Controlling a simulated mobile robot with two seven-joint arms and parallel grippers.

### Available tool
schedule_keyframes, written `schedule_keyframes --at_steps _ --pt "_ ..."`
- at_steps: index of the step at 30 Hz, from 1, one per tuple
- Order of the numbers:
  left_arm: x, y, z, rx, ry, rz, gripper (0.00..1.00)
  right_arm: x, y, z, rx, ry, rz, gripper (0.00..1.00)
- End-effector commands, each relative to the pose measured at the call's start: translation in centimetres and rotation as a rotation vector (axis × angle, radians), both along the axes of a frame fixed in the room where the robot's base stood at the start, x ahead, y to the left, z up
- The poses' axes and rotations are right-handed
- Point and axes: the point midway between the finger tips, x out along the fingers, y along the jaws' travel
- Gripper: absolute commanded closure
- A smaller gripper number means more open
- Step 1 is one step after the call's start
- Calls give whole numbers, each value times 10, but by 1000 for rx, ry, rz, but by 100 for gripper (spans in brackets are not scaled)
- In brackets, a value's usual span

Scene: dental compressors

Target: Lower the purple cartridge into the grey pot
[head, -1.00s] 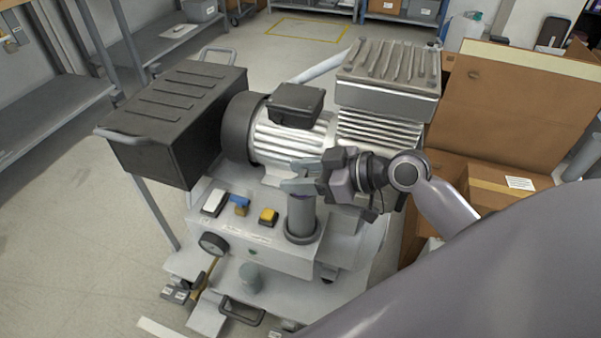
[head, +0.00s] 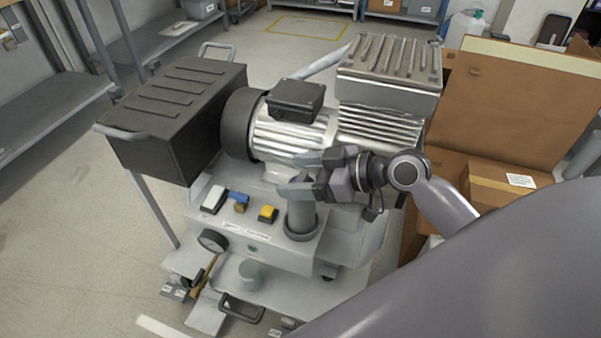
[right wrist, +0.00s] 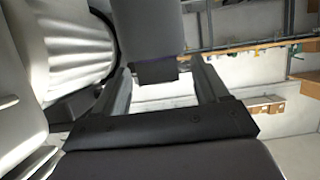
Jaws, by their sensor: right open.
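The grey pot (head: 302,217) stands upright in a dark ring on the front ledge of the compressor unit. My right gripper (head: 307,174) is open just above the pot's mouth, with one finger crossing in front of the rim. I cannot make out the purple cartridge now; the pot's mouth is hidden behind the finger. In the right wrist view the two fingers (right wrist: 163,85) are spread apart, and a plain grey shape shows between them at the top that I cannot identify. My left gripper is not in view.
The silver motor (head: 292,140) and finned block (head: 388,75) stand close behind the gripper. Left of the pot are a yellow switch (head: 268,213) and a gauge (head: 212,240). A black case (head: 180,120) is at left, cardboard boxes (head: 520,110) at right.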

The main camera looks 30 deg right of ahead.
Motion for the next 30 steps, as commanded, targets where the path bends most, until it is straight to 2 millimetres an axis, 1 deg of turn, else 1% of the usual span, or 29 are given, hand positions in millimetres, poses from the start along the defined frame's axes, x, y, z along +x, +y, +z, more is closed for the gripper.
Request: schedule_keyframes --at_steps 3,4,6,8,12,18,27,30 --pt "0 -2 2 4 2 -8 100 0 0 0 0 0 0 26" --pt "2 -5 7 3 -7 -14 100 -1 -1 1 -1 0 -1 26" --pt "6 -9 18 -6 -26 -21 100 -10 -10 5 -5 1 -1 26" --pt "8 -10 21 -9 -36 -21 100 -18 -16 9 -6 2 0 26" --pt "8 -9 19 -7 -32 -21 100 -32 -29 17 -4 2 -1 26" --pt "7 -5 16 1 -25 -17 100 -45 -40 24 -1 2 0 26" --pt "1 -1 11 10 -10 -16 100 -49 -44 28 0 -1 0 26" --pt "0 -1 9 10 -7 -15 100 -49 -44 24 1 6 -10 26"
